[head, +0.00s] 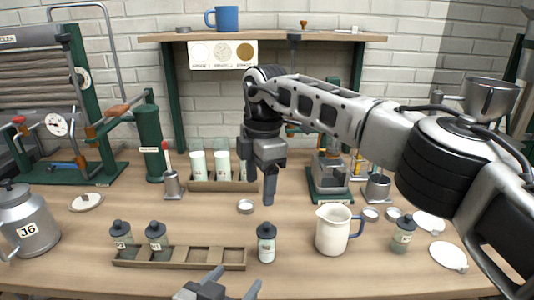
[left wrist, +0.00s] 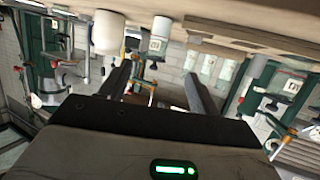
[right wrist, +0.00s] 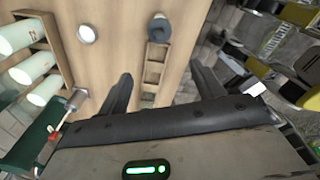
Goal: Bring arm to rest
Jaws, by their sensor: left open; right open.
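My right arm reaches in from the right across the head view. Its gripper (head: 262,188) hangs above the middle of the table, in front of the rack of white-green bottles, open and empty. In the right wrist view its fingers (right wrist: 163,86) are spread with nothing between them. My left gripper (head: 234,285) shows only at the bottom edge of the head view, in front of the wooden bottle tray (head: 200,258). In the left wrist view its fingers (left wrist: 160,80) stand apart and empty. That view is upside down and looks at the white jug (left wrist: 107,32) and a bottle (left wrist: 157,40).
On the table (head: 110,228) a bottle (head: 266,243) stands beside the jug (head: 333,230), with another bottle (head: 403,235) further right. A milk can (head: 27,225) is at left. A shelf (head: 270,36) holding a blue mug (head: 226,18) spans the back.

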